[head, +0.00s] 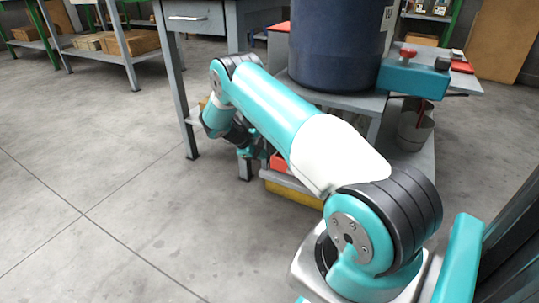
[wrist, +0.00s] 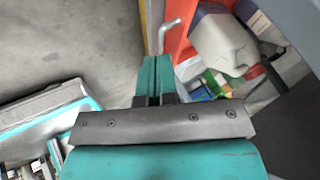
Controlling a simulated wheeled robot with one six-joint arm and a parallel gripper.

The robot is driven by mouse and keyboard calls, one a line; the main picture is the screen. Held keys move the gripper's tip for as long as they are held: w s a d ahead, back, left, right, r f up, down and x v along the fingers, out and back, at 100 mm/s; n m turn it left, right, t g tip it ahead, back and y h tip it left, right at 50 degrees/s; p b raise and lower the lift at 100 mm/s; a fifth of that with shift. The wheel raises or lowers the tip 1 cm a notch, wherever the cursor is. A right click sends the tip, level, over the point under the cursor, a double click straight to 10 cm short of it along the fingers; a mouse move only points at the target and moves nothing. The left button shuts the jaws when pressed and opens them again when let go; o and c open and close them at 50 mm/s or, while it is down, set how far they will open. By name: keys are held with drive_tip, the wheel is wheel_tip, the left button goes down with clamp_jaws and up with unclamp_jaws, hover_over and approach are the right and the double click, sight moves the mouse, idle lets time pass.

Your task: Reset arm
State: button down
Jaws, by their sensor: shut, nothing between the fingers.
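My arm reaches from the lower right of the head view to the upper middle, then bends down beside a grey cart. My gripper (wrist: 153,76) shows in the wrist view with its two teal fingers together and nothing between them. In the head view the hand is small and dark, partly hidden by the arm, so its fingers cannot be made out. A grey bent rod (wrist: 168,32) appears just beyond the fingertips; I cannot tell whether they touch. No brush can be made out in either view.
A dark blue drum (head: 335,50) stands on the cart, close beside my arm. A teal clamp-like block (head: 412,76) is to its right. A grey table (head: 197,14) is behind the arm. A red container (wrist: 182,42) and white jug (wrist: 222,42) are near the gripper. Floor at left is clear.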

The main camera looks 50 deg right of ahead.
drive_tip(key=shift+w+a+r, duration=0.15)
drive_tip(key=shift+a+r, duration=0.15)
drive_tip(key=shift+r, duration=0.1)
